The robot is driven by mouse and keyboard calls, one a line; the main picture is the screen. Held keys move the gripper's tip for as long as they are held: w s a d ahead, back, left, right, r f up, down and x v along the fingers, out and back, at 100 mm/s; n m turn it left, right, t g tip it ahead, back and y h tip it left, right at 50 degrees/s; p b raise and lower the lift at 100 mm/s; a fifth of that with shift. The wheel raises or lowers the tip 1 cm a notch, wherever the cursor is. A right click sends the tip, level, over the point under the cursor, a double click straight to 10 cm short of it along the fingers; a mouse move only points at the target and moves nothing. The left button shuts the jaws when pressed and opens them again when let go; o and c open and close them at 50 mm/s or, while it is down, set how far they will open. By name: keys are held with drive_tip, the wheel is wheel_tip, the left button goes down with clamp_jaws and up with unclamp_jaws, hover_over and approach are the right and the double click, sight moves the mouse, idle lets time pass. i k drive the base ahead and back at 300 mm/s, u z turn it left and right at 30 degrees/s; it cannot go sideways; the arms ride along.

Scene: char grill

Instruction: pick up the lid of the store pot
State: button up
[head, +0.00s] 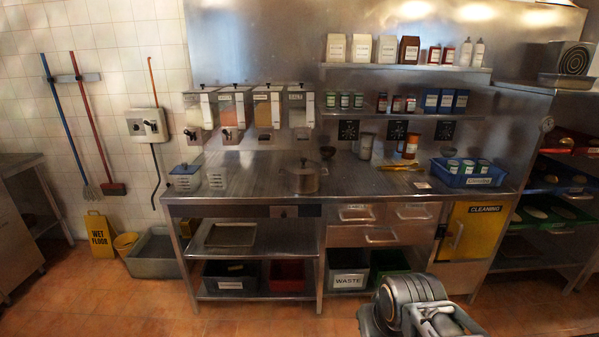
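A round metal pot (303,184) stands upright near the middle of the steel counter. Its flat metal lid (291,169) sits on top, with a small dark knob in the centre. I take this to be the store pot, but I can read no label on it. Part of my folded arm shows at the bottom right, well in front of the counter and apart from the pot. My gripper's fingers cannot be made out.
The steel counter (255,187) is clear around the pot. Dispensers (267,108) hang behind. A blue crate (452,180) sits at the right end. Open tiled floor lies in front.

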sight(303, 166)
drive_tip(key=u, duration=0.6)
drive_tip(key=i, duration=0.65)
drive_tip(key=u, duration=0.75)
drive_tip(key=i, duration=1.8)
drive_tip(key=z, duration=1.3)
drive_tip(key=i, duration=0.5)
drive_tip(key=z, duration=0.4)
